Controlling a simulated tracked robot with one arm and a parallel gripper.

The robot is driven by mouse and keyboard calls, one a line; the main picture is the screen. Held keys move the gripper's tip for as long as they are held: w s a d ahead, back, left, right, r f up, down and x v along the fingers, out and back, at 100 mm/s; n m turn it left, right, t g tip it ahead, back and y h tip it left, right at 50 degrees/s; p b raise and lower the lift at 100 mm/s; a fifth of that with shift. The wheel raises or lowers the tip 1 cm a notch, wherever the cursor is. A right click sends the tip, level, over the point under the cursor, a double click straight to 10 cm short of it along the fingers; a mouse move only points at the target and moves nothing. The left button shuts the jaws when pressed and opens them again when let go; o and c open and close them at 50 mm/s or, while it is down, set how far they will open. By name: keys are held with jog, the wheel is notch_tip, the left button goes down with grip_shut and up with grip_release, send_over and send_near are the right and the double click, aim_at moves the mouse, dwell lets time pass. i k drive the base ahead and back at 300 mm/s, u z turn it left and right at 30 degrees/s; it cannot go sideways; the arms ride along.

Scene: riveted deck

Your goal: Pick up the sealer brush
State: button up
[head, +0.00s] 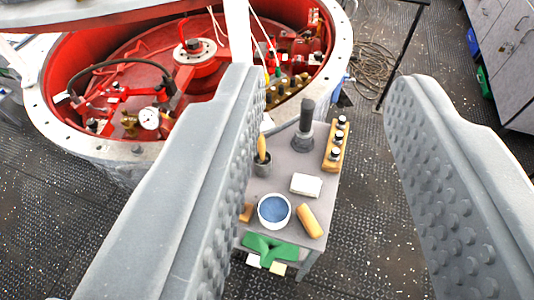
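A small grey table (285,168) stands between the fingers of my gripper (326,82) in the picture, below and beyond them. My gripper is wide open and empty. A yellow-orange handle (261,146) stands upright in a dark grey cup (262,168) at the table's left edge, close to the left finger's outline. It looks like the sealer brush; its bristles are hidden in the cup, so I cannot be sure. The left finger covers part of the table's left side.
The table also holds a dark post on a round base (303,138), a rack of capped bottles (335,146), a white block (306,184), a blue-filled bowl (274,211) and an orange roll (310,221). A green piece (270,249) is at the front. A red-lined round hatch (120,60) lies behind left.

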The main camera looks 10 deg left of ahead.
aim_at(263, 160)
jog(key=z, duration=0.1)
jog(key=i, duration=1)
jog(key=u, duration=0.1)
